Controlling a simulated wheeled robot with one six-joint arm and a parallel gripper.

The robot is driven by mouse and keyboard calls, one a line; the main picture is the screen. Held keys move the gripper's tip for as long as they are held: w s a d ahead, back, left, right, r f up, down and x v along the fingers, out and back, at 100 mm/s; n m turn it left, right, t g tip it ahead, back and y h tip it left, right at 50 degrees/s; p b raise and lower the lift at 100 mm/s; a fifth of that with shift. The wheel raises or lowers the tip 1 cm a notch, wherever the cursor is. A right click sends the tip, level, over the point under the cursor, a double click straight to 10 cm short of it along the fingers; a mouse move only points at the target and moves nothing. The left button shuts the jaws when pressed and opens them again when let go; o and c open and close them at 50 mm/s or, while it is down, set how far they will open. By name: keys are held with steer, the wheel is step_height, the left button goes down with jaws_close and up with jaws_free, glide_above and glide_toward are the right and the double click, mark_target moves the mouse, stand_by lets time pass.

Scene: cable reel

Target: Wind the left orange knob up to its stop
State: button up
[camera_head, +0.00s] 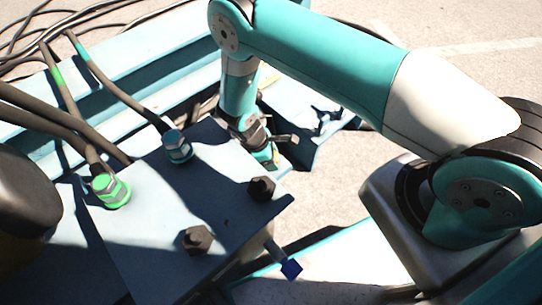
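I cannot make out an orange knob in this view. My gripper (268,150) points down at the far edge of the blue-grey plate (150,235), below the teal wrist of my arm. It is small and partly in shadow, so I cannot tell whether its fingers are apart or hold anything. A small blue square-headed piece (291,268) sticks out on a rod below the plate's right corner, well apart from my gripper.
A green cable fitting (110,190) and a teal one (177,146) stand on the plate with dark cables. Two dark hex bolts (197,239) (262,188) stand near its right side. A dark rounded body (25,200) is at the left edge. Pale ground (350,165) shows beyond.

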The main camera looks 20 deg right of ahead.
stand_by(0.3)
steer(key=o, duration=0.9)
step_height(320, 180, up, 20)
steer(key=p, duration=0.5)
steer(key=shift+p, duration=0.4)
